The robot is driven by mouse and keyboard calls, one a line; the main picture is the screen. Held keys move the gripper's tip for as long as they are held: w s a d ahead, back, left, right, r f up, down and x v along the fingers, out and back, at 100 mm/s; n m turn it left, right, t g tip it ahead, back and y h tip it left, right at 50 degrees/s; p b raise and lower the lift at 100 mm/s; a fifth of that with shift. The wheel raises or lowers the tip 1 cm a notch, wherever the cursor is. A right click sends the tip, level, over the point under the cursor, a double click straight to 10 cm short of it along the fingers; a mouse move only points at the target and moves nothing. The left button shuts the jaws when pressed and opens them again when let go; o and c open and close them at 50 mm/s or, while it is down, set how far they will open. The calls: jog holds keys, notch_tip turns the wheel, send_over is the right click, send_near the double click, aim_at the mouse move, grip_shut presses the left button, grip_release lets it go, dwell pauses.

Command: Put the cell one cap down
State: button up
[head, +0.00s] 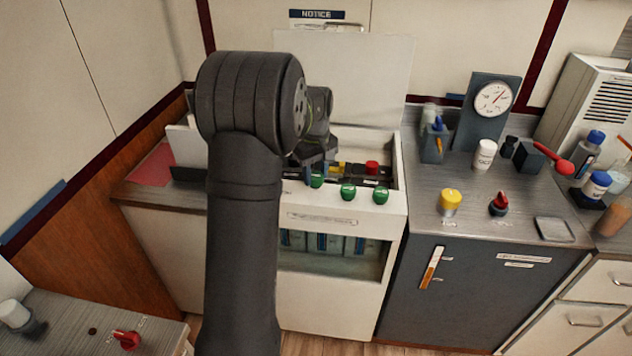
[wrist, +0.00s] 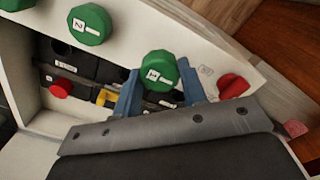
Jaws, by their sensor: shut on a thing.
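The cell one cap is a green knob-like cap (wrist: 158,68) with a white "1" label, seen in the wrist view. My gripper (wrist: 157,88) is shut on it, a blue finger on each side. In the head view the cap (head: 316,181) shows at the front edge of the white cabinet (head: 330,218), just below my gripper (head: 310,174), which my arm partly hides. I cannot tell whether the cap touches the rim or is a little above it. The cell it belongs to is not clearly visible.
A green cap labelled "2" (wrist: 89,24) and another green cap (head: 380,195) sit on the front rim. A red cap (wrist: 60,89) and a yellow part (wrist: 106,97) are in the dark recess behind. A red knob (wrist: 232,86) is close beside my gripper.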

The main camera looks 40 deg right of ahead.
aim_at(316, 175)
jog(key=shift+f, duration=1.55)
jog(key=o, duration=0.9)
jog(key=shift+f, duration=0.15)
notch_tip(316, 175, up, 12)
jog(key=shift+r, duration=0.15)
